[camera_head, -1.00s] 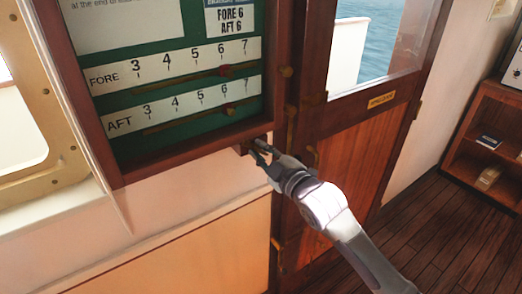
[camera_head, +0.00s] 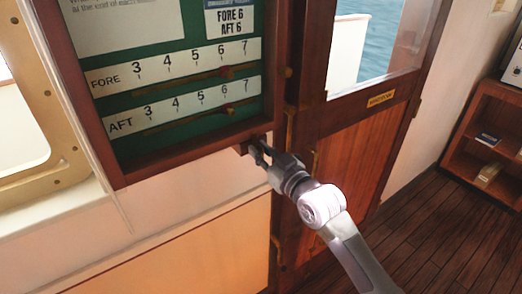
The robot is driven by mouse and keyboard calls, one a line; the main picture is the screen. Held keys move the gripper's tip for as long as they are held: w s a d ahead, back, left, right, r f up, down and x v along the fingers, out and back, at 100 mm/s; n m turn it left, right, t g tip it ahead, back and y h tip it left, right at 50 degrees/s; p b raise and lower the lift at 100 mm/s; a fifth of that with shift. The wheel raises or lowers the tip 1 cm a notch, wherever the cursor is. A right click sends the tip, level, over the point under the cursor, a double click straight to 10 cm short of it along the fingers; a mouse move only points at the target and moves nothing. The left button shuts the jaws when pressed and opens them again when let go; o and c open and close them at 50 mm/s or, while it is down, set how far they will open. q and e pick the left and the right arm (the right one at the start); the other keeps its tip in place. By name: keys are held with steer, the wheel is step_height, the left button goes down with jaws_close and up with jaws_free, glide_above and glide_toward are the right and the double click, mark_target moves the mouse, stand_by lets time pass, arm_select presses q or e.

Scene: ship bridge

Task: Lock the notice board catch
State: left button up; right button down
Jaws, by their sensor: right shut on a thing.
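The notice board (camera_head: 190,152) hangs on the wall, with a brown wooden frame around a green face, FORE and AFT number scales and red sliders. Its catch (camera_head: 243,148) is a small dark piece at the lower right of the bottom frame edge, mostly hidden by my gripper. My right gripper (camera_head: 259,151) reaches in from the lower right and is shut on the catch just under the frame. How the catch is turned cannot be made out. My left gripper is out of view.
A wooden door (camera_head: 352,175) with a window and brass handle stands just right of the board. A brass-rimmed window (camera_head: 58,140) is at the left. A wooden shelf (camera_head: 480,165) with books stands at the far right. Dark plank floor lies clear below.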

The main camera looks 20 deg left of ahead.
steer(key=shift+f+m, duration=0.15)
steer(key=shift+m, duration=0.35)
steer(key=c, duration=1.3)
jaws_free()
steer(key=shift+d, duration=0.1)
steer(key=v, duration=1.2)
